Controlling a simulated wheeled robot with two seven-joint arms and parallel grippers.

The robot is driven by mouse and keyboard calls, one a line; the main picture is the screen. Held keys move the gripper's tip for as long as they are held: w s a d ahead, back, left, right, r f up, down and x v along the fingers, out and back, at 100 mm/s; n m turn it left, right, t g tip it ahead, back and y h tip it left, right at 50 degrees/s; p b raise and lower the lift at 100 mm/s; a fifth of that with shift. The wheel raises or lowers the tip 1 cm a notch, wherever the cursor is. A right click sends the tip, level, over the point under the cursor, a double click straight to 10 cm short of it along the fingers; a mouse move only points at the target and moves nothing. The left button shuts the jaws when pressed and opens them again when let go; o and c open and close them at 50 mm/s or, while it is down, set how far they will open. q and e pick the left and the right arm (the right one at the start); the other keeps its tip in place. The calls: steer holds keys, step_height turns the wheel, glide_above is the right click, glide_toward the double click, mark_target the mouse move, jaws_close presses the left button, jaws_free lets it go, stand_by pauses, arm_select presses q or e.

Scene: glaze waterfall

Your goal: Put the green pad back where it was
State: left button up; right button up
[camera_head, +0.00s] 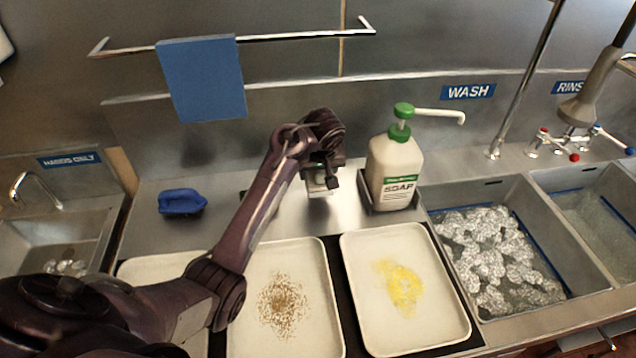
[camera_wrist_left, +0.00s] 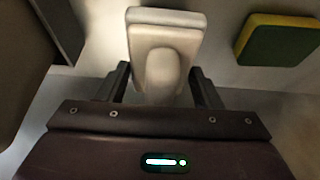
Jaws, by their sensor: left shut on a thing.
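My left gripper (camera_head: 322,186) is low over the steel counter, just left of the soap dispenser. It is shut on a cream block with a rounded handle (camera_wrist_left: 160,72), which stands between the fingers in the left wrist view. A bit of this pale block shows under the gripper in the head view. The green pad (camera_wrist_left: 278,40), green with a yellow layer, lies apart from the gripper at the upper right of the left wrist view. My right gripper is not in view.
The soap dispenser (camera_head: 396,165) stands in a dark holder. A blue sponge (camera_head: 182,202) lies on the counter at left. Trays with brown crumbs (camera_head: 318,262) and a yellow smear (camera_head: 362,240) lie in front. A blue cloth (camera_head: 202,78) hangs above. The wash sink (camera_head: 478,192) is at right.

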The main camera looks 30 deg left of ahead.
mark_target(321, 172)
arm_select(q)
step_height(321, 172, down, 5)
steer(key=shift+r, duration=0.1)
stand_by(0.3)
steer(key=shift+f, duration=0.3)
steer(key=o, duration=0.9)
steer(key=shift+o, duration=0.2)
steer(key=shift+r, duration=0.25)
steer(key=b+v, duration=0.1)
steer(key=v, duration=1.1)
steer(key=shift+d, duration=0.15)
